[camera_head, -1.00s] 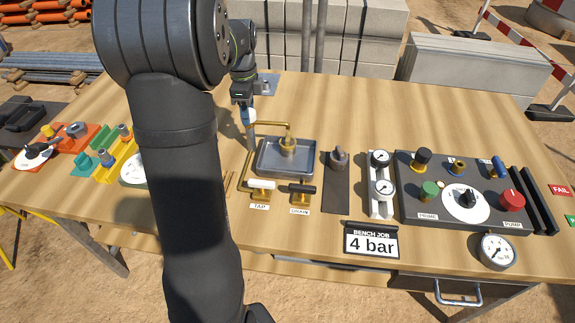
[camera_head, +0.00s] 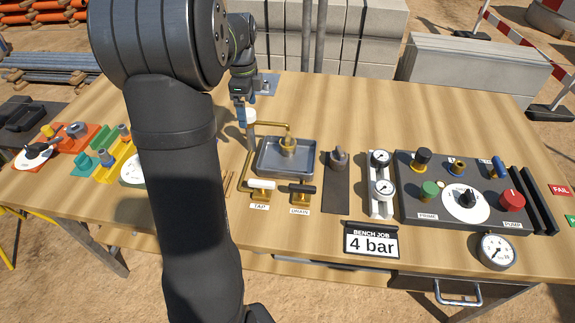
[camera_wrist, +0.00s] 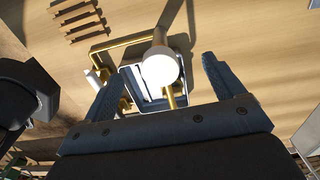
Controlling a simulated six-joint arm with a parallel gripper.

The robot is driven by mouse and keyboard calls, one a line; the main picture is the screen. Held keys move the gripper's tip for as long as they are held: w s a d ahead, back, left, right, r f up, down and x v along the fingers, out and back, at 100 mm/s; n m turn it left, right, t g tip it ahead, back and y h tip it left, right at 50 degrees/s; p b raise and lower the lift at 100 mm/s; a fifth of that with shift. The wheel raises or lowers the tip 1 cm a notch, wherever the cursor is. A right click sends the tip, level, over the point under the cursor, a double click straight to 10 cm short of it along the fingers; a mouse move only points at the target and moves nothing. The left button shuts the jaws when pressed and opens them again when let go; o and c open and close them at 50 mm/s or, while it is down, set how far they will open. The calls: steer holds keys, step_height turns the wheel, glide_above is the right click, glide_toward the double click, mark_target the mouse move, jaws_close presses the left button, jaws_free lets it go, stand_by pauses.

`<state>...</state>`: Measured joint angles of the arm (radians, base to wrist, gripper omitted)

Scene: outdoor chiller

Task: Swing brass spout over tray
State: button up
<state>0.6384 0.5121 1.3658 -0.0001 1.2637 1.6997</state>
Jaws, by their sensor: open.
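The brass spout (camera_head: 270,124) is a thin bent pipe whose far end turns down and appears above the grey tray (camera_head: 260,172). A grey post with a white round knob (camera_head: 251,116) stands at its left end. In the wrist view the knob (camera_wrist: 160,67) lies between the two blue fingers of my gripper (camera_wrist: 165,85), with a gap on each side. The gripper is open and empty. In the head view my gripper (camera_head: 243,112) is just beside the knob, partly hidden. The tray (camera_wrist: 141,95) also shows in the wrist view, partly covered by the knob.
A white-handled tap (camera_head: 261,185) and a black-handled drain (camera_head: 302,188) stand in front of the tray. Gauges (camera_head: 380,159) and a dark pump panel (camera_head: 405,208) are to the right. Bare wood lies behind the tray.

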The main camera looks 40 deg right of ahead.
steer(key=shift+r, duration=2.85)
step_height(320, 180, up, 18)
steer(key=shift+f, duration=0.25)
steer(key=shift+f, duration=0.15)
step_height(320, 180, down, 17)
steer(key=shift+f, duration=0.15)
